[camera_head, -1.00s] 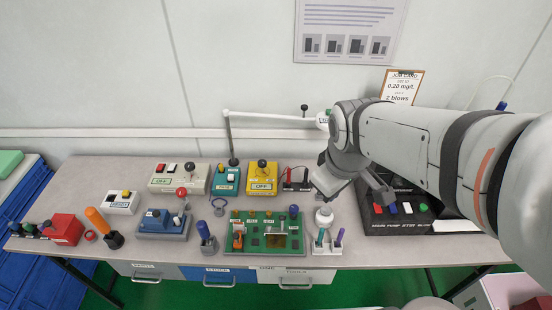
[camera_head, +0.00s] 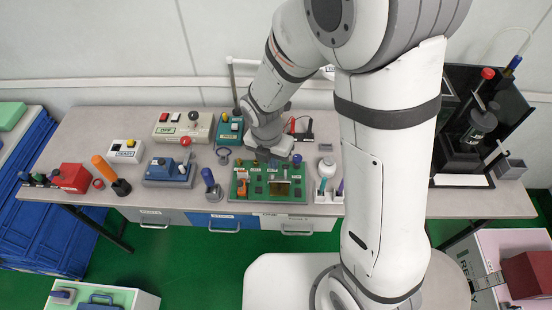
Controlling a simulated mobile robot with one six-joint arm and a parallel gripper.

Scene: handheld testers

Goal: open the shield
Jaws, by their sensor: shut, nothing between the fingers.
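A green circuit board (camera_head: 246,193) lies at the front middle of the bench. A small brown-grey plate (camera_head: 280,188) stands on its right part; it may be the shield, but it is too small to be sure. An orange clip-like part (camera_head: 242,187) sits on the left of the board. My gripper (camera_head: 271,160) is shut and empty, over the back edge of the board and behind the plate. Its fingertips are small and partly hidden by its body, and I cannot tell whether they touch anything.
A black device (camera_head: 470,125) stands far right. My arm covers the right middle.

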